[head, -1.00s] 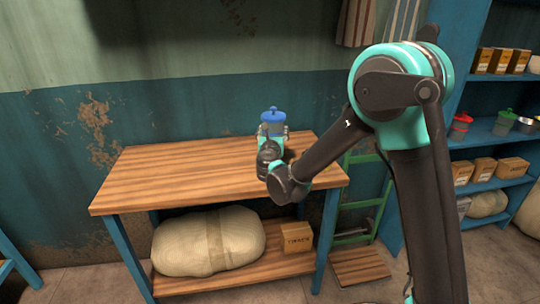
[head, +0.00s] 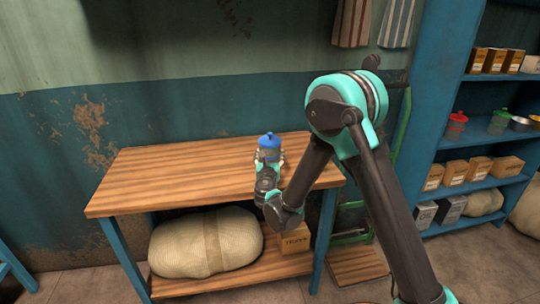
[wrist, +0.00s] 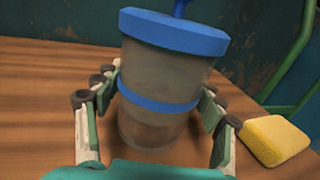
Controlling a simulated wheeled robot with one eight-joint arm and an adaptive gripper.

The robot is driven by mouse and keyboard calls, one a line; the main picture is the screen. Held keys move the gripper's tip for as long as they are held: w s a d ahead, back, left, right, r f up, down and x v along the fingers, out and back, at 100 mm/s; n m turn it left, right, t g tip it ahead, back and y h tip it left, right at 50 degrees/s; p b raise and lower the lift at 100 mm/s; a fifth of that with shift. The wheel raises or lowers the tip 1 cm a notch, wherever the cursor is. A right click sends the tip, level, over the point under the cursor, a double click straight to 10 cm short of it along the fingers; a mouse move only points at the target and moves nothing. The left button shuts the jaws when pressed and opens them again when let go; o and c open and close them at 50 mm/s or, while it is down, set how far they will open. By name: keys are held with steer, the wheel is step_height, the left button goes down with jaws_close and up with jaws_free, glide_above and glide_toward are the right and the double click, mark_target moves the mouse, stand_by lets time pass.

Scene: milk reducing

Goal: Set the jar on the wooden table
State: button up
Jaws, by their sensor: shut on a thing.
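The jar (head: 269,141) has a blue lid with a knob and is over the right part of the wooden table (head: 180,183). In the wrist view the jar (wrist: 165,72) shows a translucent brownish body with a blue band, and it looks slightly tilted in that picture. My gripper (head: 268,160) is shut on the jar, with fingers on both sides of its body. The jar's base is low at the tabletop; I cannot tell whether it touches or sits just above it.
A yellow sponge (wrist: 273,140) lies on the table right of the jar in the wrist view. The table's left part is clear. A sack (head: 205,242) and a box (head: 294,238) sit on its lower shelf. A blue shelf unit (head: 462,90) with boxes and jars stands at right.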

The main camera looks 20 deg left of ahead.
steer(key=shift+f, duration=0.15)
steer(key=o, duration=1.3)
steer(key=shift+s, duration=0.15)
steer(key=v, duration=1.1)
steer(key=shift+s+d, duration=0.25)
steer(key=shift+s, duration=0.05)
